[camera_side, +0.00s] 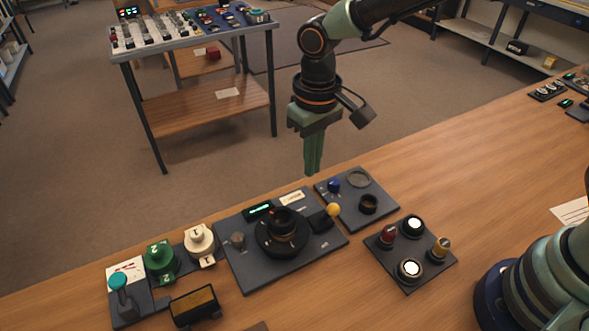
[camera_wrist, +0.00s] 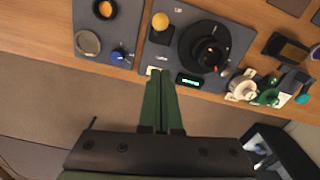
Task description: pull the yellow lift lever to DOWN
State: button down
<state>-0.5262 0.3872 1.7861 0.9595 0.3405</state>
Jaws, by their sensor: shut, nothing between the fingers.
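The yellow lift lever is a small yellow ball knob (camera_side: 333,210) at the right side of the dark centre panel (camera_side: 240,272), beside a dark block. In the wrist view the yellow knob (camera_wrist: 160,21) shows near the top, left of a round black stage (camera_wrist: 204,47). My gripper (camera_side: 313,171) points down with its green fingers together, empty, above the far edge of the bench and behind the panels. In the wrist view my gripper (camera_wrist: 160,73) has its tips near a small white label at the panel's edge, apart from the lever. The lever's lower part and its markings are too small to read.
A panel with a blue knob (camera_side: 334,185) and round recesses stands behind right. A panel with lit buttons and a red knob (camera_side: 388,230) is nearer right. Green and white numbered dials (camera_side: 160,257) and a teal-topped lever (camera_side: 118,281) stand left.

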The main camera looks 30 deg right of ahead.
notch_tip(320, 180, up, 7)
jog(key=s, duration=0.2)
jog(key=shift+s+a, duration=0.2)
jog(key=shift+s, duration=0.2)
jog(key=shift+f, duration=0.1)
